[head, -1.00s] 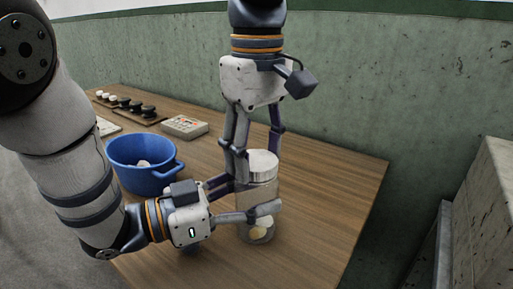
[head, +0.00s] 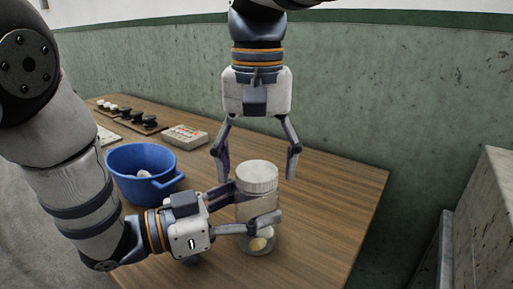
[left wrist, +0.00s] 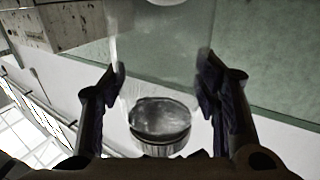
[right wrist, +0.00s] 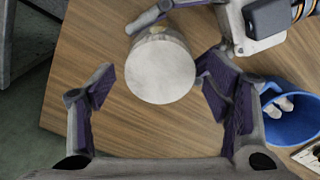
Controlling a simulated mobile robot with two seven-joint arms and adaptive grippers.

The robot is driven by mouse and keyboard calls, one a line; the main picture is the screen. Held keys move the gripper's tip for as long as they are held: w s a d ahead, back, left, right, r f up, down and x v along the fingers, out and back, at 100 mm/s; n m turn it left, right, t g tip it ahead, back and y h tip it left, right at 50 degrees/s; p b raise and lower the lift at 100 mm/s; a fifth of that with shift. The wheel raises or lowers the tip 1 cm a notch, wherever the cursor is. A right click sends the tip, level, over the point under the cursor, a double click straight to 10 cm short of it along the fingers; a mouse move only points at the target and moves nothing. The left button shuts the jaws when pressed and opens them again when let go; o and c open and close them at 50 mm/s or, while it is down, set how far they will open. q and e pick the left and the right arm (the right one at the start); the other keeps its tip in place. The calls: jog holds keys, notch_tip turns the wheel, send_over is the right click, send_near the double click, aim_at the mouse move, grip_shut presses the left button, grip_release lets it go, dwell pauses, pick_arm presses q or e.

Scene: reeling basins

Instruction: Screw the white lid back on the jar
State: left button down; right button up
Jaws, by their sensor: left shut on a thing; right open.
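The clear jar (head: 257,212) stands upright on the table with a few pale lumps at its bottom. The white ribbed lid (head: 257,177) sits level on its mouth; how tightly it is threaded cannot be told. My left gripper (head: 252,208) is shut around the jar's body from the left. In the left wrist view the clear jar wall (left wrist: 160,60) is between the fingers, with the lid (left wrist: 160,146) below. My right gripper (head: 256,172) is open above and behind the lid. In the right wrist view its fingers stand apart on both sides of the lid (right wrist: 160,70).
A blue pot (head: 143,190) with pale pieces inside stands left of the jar. A small keypad box (head: 185,137) and a board with dark knobs (head: 140,120) lie farther back. The table (head: 335,195) is clear right of the jar.

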jog(key=shift+r, duration=2.25)
jog(key=shift+c, duration=0.3)
jog(key=n, duration=0.4)
jog(key=shift+s+a+r, duration=0.2)
jog(key=shift+a, duration=0.1)
jog(key=n, duration=0.3)
jog(key=shift+r, duration=0.35)
jog(key=n, duration=0.2)
jog(key=r+n, duration=0.1)
jog(key=shift+n, duration=0.4)
jog(key=n, duration=0.1)
jog(key=r+n, duration=0.1)
jog(key=n, duration=0.3)
jog(key=shift+w+d+r, duration=0.15)
jog(key=shift+d+r, duration=0.05)
jog(key=shift+d, duration=0.1)
jog(key=shift+f, duration=0.1)
